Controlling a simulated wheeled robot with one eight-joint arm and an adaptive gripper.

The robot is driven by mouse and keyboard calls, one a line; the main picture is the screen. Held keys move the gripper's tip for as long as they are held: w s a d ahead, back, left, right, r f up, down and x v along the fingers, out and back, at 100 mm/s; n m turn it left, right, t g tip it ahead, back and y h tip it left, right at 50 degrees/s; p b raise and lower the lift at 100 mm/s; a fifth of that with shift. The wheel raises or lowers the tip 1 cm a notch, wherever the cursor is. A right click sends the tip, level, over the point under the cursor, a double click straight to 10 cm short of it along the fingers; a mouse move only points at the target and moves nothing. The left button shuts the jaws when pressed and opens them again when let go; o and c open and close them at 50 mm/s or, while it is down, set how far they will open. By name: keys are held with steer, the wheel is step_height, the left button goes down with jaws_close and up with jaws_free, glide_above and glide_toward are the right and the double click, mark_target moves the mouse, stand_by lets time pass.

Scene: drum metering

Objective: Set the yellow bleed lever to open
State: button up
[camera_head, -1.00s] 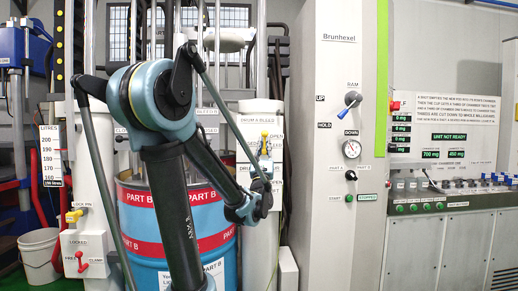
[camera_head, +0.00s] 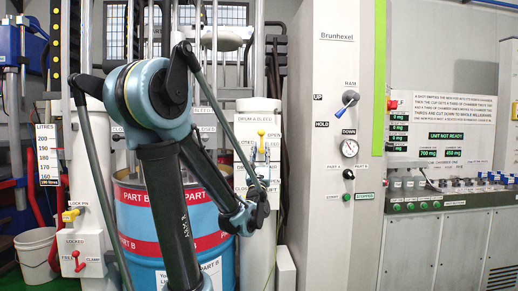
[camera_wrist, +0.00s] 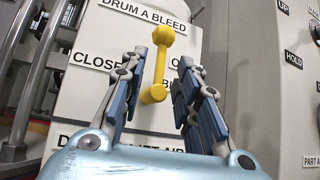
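The yellow bleed lever (camera_wrist: 161,50) stands on a white panel (camera_wrist: 95,30) headed "DRUM A BLEED". Its knob points up, leaning slightly right in the wrist view, and its pivot is at the bottom. A "CLOSED" label (camera_wrist: 88,61) is left of it; the label on the right is mostly hidden by a finger. The lever also shows in the head view (camera_head: 261,139), with an "OPEN" label (camera_head: 277,135) to its right. My gripper (camera_wrist: 160,66) is open, one finger on each side of the lever, with gaps visible. I cannot tell their depth from it.
Grey pipes (camera_wrist: 38,75) run left of the panel. The tall white "Brunhexel" cabinet (camera_head: 330,240) stands to the right. The blue and red "PART B" drum (camera_head: 140,222) is behind my arm.

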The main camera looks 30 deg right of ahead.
steer(key=v, duration=0.8)
steer(key=shift+f, duration=0.1)
stand_by(0.4)
